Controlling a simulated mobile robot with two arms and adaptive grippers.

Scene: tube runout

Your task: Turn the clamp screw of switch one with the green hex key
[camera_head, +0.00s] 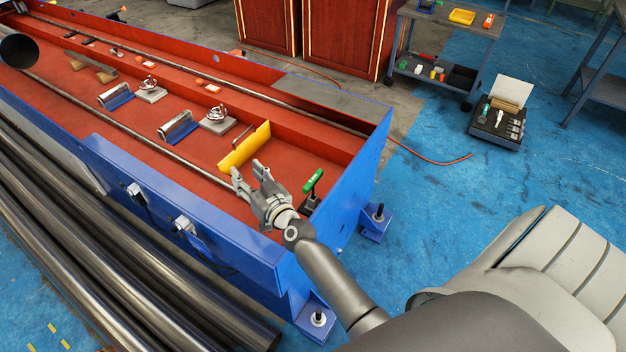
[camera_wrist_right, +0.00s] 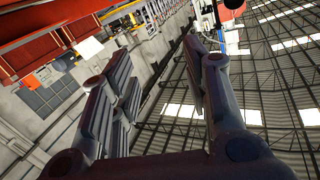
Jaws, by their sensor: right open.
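The green hex key (camera_head: 313,181) stands handle up in a dark holder (camera_head: 309,204) at the near right end of the red trough. My right gripper (camera_head: 247,170) is open and empty, just left of the key and apart from it. Its spread fingers also show in the right wrist view (camera_wrist_right: 160,58), with nothing between them. Two small switch boxes sit on the blue outer side wall, one farther left (camera_head: 136,190) and one nearer (camera_head: 183,225). I cannot tell which is switch one, and their clamp screws are too small to make out. My left gripper is not in view.
A yellow plate (camera_head: 245,149) stands in the trough just beyond my right gripper. The blue side wall (camera_head: 235,243) lies between the trough and the switch boxes. Long dark tubes (camera_head: 90,250) lie along the near side. Blue floor (camera_head: 440,190) is open on the right.

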